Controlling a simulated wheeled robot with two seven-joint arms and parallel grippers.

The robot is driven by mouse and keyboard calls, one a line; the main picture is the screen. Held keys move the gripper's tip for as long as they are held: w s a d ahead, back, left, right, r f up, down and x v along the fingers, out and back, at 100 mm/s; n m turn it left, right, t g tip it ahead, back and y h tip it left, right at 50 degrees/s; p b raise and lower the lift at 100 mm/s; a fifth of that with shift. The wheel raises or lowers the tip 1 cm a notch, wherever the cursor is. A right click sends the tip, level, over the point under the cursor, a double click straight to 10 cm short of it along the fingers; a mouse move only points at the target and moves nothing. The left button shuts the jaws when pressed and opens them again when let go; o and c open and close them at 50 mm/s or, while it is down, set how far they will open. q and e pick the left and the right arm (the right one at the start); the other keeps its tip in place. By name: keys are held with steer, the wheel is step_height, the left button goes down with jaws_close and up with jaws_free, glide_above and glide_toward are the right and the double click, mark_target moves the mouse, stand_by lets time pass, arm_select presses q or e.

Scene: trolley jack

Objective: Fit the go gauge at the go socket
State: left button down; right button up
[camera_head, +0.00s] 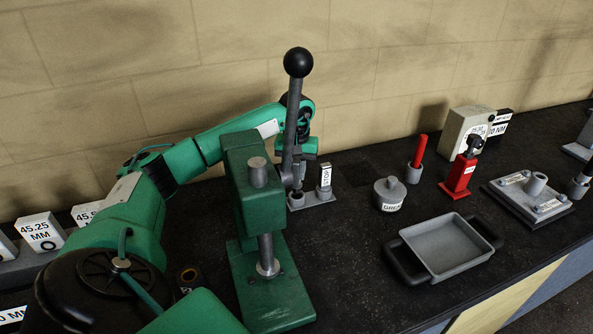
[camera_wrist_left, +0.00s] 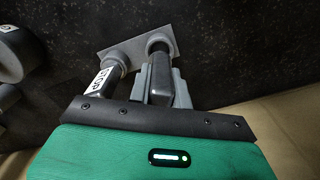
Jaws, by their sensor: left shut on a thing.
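My left gripper (camera_wrist_left: 160,78) is shut on a dark upright piece, apparently the go gauge (camera_wrist_left: 160,65), whose label I cannot read. The gauge's lower end meets a round grey socket (camera_wrist_left: 158,41) on a small grey plate (camera_wrist_left: 128,48); I cannot tell how deep it sits. Beside it, a gauge marked STOP (camera_wrist_left: 108,76) stands at the plate's other socket; it also shows upright in the head view (camera_head: 325,181). In the head view the press lever partly hides my left gripper and the held gauge. My right gripper is not in view.
A green press (camera_head: 258,205) with a black-knobbed lever (camera_head: 298,62) stands close in front of my left arm. The wall is close behind.

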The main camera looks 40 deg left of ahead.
mark_target(297, 179)
arm_select(q)
steer(key=shift+f+b, duration=1.3)
steer(key=shift+f, duration=0.45)
steer(key=c, duration=1.2)
jaws_free()
steer(key=shift+r, duration=0.1)
step_height(297, 179, up, 12)
steer(key=shift+r+b, duration=0.15)
steer(key=shift+b, duration=1.05)
steer(key=shift+r, duration=0.7)
